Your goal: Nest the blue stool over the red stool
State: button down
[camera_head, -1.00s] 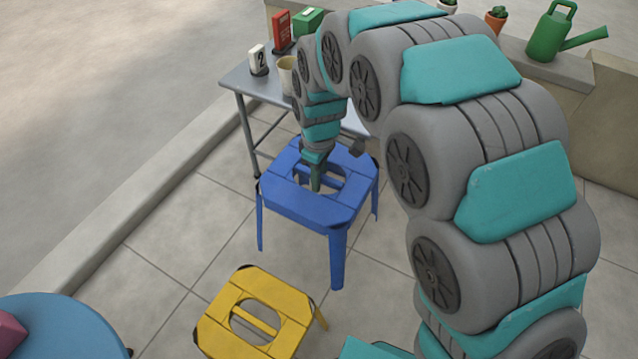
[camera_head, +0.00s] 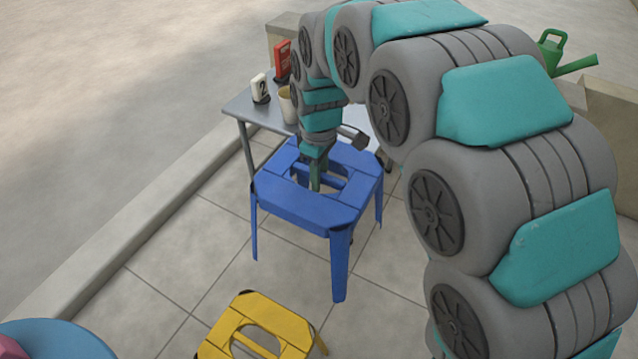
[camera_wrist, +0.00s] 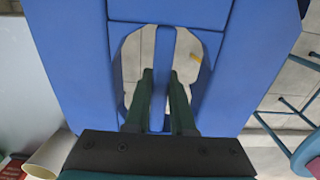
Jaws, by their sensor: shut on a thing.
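The blue stool (camera_head: 310,205) is upright in the middle of the head view, its seat pierced by an oval opening with a bar across it. My gripper (camera_head: 315,180) reaches down into that opening and is shut on the bar. In the wrist view, the gripper fingers (camera_wrist: 160,90) sit on either side of the blue stool's bar (camera_wrist: 161,60). The stool appears to hang above the tiled floor, though leg clearance is hard to judge. No red stool can be made out in either current view.
A yellow stool (camera_head: 262,330) stands in front of the blue one. A round blue table (camera_head: 55,340) is at bottom left. A grey metal table (camera_head: 238,108) with a cup (camera_head: 287,104) and number sign (camera_head: 260,88) stands behind. Bare tiles (camera_head: 205,240) lie left.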

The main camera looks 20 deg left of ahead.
jog(key=shift+r+p, duration=0.85)
jog(key=shift+r, duration=2.9)
